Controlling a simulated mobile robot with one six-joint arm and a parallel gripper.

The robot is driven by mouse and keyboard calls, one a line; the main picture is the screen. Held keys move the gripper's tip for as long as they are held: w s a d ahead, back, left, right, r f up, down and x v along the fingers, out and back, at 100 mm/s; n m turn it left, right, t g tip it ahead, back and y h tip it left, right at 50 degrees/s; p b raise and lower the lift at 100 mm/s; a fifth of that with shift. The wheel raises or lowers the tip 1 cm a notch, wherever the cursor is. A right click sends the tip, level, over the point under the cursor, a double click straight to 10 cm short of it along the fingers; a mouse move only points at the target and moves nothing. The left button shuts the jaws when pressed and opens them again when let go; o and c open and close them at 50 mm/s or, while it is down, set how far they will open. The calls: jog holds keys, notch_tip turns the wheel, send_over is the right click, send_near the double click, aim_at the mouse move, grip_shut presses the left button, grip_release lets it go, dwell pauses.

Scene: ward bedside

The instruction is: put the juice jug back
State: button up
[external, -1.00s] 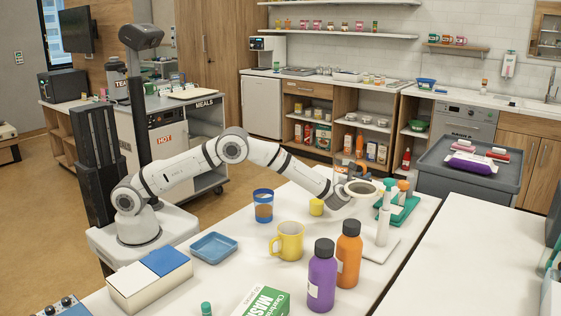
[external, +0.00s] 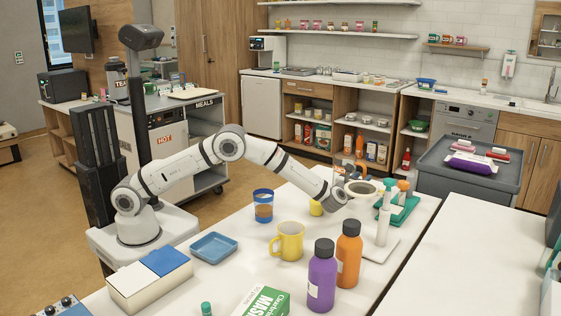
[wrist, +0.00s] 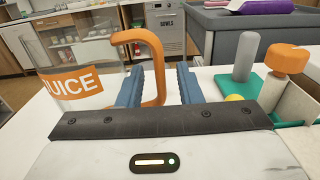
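The juice jug (wrist: 75,85) is clear, with an orange label reading "UICE" and an orange handle (wrist: 157,60). Gaps show between the bar and both fingers. The lower end of the handle is hidden behind my gripper's body. In the external view my gripper (external: 345,176) is at the table's far end, and my wrist hides much of the jug.
On the white table (external: 215,285) stand a blue-rimmed cup (external: 263,206), a yellow mug (external: 288,242), purple (external: 322,277) and orange (external: 348,255) bottles, and a blue tray (external: 213,247). A teal base with a grey post (wrist: 247,62) and an orange-topped item (wrist: 287,60) are right of my gripper.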

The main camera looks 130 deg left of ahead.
jog(key=d, duration=1)
jog(key=shift+d+r, duration=0.15)
jog(key=shift+r, duration=0.05)
jog(key=s+d+r+n+h, duration=0.2)
jog(key=s+d+n, duration=0.15)
jog(key=d, duration=0.35)
jog(key=s+d+r+n+g+h, duration=0.1)
jog(key=s+d+n+h, duration=0.1)
jog(key=s+d+h, duration=0.3)
jog(key=s+d+r+n, duration=0.2)
jog(key=d+n, duration=0.1)
jog(key=d, duration=0.5)
jog(key=s+d+n+t+h, duration=0.1)
jog(key=s+d+n+h, duration=0.2)
jog(key=s+d, duration=0.3)
jog(key=s+d+f+n+t+h, duration=0.1)
jog(key=s+d+n+h, duration=0.2)
jog(key=s+d, duration=0.4)
jog(key=s+d+f+n+t+h, duration=0.1)
jog(key=s+d+n+h, duration=0.2)
jog(key=d, duration=1.3)
jog(key=s+h, duration=0.2)
jog(key=s, duration=0.1)
jog(key=shift+s+d+f, duration=0.15)
jog(key=shift+s+d, duration=0.05)
jog(key=shift+s, duration=0.2)
jog(key=shift+n, duration=0.25)
